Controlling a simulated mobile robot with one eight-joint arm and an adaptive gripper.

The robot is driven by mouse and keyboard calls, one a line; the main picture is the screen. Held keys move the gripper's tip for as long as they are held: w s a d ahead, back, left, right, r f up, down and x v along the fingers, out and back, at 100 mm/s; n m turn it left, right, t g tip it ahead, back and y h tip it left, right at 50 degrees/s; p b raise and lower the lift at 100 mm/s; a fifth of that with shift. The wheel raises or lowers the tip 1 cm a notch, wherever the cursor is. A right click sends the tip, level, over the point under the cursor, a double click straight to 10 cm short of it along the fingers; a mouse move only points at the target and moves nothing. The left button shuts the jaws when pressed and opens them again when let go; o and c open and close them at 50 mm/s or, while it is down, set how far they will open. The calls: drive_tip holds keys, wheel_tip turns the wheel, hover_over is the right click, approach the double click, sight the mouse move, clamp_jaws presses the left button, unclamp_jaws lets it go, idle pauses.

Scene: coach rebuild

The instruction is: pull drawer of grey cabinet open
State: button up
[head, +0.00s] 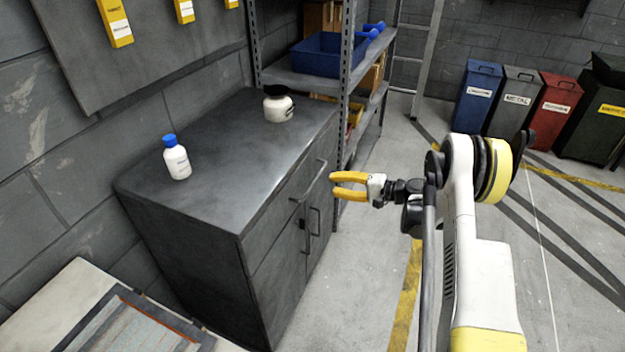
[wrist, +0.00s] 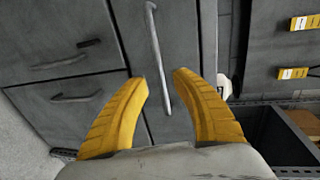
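The dark grey cabinet (head: 205,215) stands against the wall at left in the head view. Its drawer front (head: 275,222) sits below the top edge and looks shut. The drawer's long bar handle (head: 318,182) runs along that front. My gripper (head: 335,184) has yellow fingers and is open in front of the handle, its tips close to it. In the wrist view the bar handle (wrist: 156,50) runs between my two fingers (wrist: 158,78), with nothing clamped. I cannot tell whether the fingertips reach past the bar.
Two door handles (head: 309,230) sit below the drawer. A blue-capped bottle (head: 176,160) and a black-lidded jar (head: 278,106) stand on the cabinet top. A metal shelf with a blue bin (head: 325,55) is beside it. Floor right of the cabinet is clear near my arm.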

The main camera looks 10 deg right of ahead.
sight(314, 182)
drive_tip(key=shift+b+x, duration=1.1)
drive_tip(key=shift+x, duration=2.8)
drive_tip(key=shift+f, duration=0.1)
clamp_jaws()
